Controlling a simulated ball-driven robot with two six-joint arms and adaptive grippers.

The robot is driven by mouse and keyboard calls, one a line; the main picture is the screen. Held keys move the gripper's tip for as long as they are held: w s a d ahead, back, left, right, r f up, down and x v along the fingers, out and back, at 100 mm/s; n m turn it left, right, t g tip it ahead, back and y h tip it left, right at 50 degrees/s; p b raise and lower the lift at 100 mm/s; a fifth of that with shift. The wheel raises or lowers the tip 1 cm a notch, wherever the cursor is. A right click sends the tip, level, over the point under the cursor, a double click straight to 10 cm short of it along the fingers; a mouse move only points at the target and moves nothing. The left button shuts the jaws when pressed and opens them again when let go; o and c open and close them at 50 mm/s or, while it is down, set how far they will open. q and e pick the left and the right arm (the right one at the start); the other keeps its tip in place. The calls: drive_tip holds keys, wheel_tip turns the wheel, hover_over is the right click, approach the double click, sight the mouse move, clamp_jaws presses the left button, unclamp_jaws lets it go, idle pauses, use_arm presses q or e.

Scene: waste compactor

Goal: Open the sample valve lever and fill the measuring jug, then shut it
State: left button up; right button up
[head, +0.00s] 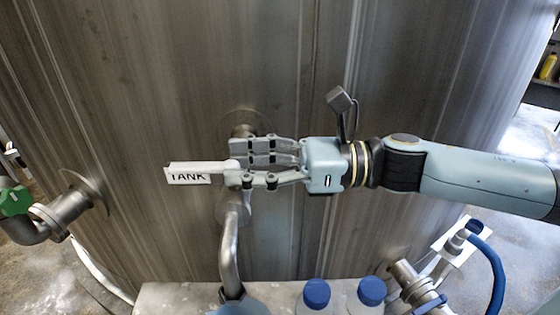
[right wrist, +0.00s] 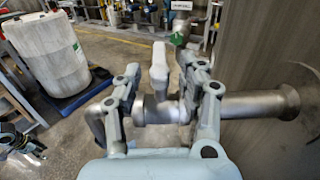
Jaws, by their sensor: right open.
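The white sample valve lever (head: 200,168) points left across the tank front, with a "TANK" label at its outer end. My right gripper (head: 240,163) is open at the lever's inner end. In the right wrist view, the lever (right wrist: 160,65) shows between the open fingers (right wrist: 163,92), with the metal valve body (right wrist: 160,110) behind them. I cannot tell whether a finger touches it. A bent metal spout (head: 229,250) runs down from the valve. A pale blue rounded top, perhaps the measuring jug (head: 242,307), shows below it, mostly cut off. My left gripper is not seen in the head view.
Two blue-capped bottles (head: 316,293) (head: 371,291) stand right of the spout on a pale ledge (head: 165,296). A pipe with a blue hose (head: 490,262) is at lower right. A green-handled valve (head: 15,201) sticks out at left. The large steel tank (head: 130,90) fills the background.

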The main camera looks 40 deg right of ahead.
sight(193, 165)
drive_tip(key=shift+v, duration=2.35)
drive_tip(key=p+x, duration=0.1)
drive_tip(key=x, duration=0.4)
drive_tip(key=p+x, duration=0.1)
drive_tip(key=x, duration=0.4)
drive_tip(key=shift+w+a+r, duration=0.2)
drive_tip(key=shift+w+a, duration=0.05)
drive_tip(key=shift+w+a+f+p, duration=0.15)
drive_tip(key=shift+w+a+p, duration=0.25)
drive_tip(key=shift+w+a, duration=0.1)
drive_tip(key=shift+s, duration=0.1)
drive_tip(key=shift+c, duration=0.5)
clamp_jaws()
